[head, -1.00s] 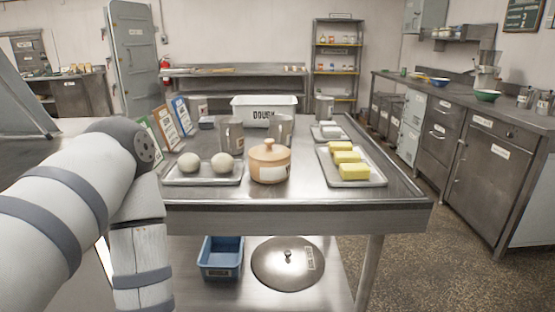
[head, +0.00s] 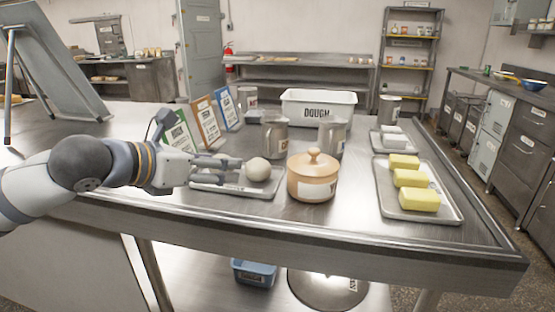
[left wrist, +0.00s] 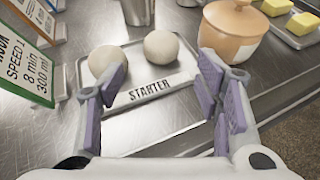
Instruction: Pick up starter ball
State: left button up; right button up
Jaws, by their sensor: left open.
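Two pale, round starter balls sit on a metal tray marked STARTER (left wrist: 165,120). In the left wrist view, one ball (left wrist: 107,60) is on the left and the other (left wrist: 161,46) on the right, at the tray's far side. In the head view, the right ball (head: 258,169) shows, and my gripper mostly hides the left one. My left gripper (head: 222,170) is open and empty over the tray (head: 262,191). In the left wrist view, its fingers (left wrist: 160,82) are spread on the near side of the balls, apart from them. My right gripper is not in view.
A lidded tan pot (head: 313,177) stands just right of the tray. Metal mugs (head: 274,136) and standing recipe cards (head: 207,122) are behind it. A white DOUGH tub (head: 318,104) is farther back. A butter tray (head: 440,214) lies at right.

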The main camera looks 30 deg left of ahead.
aim_at(255, 180)
pick_arm(q)
jog(key=x, duration=0.4)
jog(key=shift+w, duration=0.35)
jog(key=b+x, duration=0.1)
jog(key=x, duration=0.1)
jog(key=f+b+x, duration=0.1)
jog(key=x, duration=0.2)
jog(key=b+x, duration=0.1)
jog(key=x, duration=0.1)
jog(key=shift+s+d+f+b, duration=0.1)
jog(key=shift+d+f+b, duration=0.1)
jog(key=shift+f+b, duration=0.2)
jog(key=shift+r, duration=0.4)
jog(key=shift+c, duration=0.3)
jog(key=c, duration=0.9)
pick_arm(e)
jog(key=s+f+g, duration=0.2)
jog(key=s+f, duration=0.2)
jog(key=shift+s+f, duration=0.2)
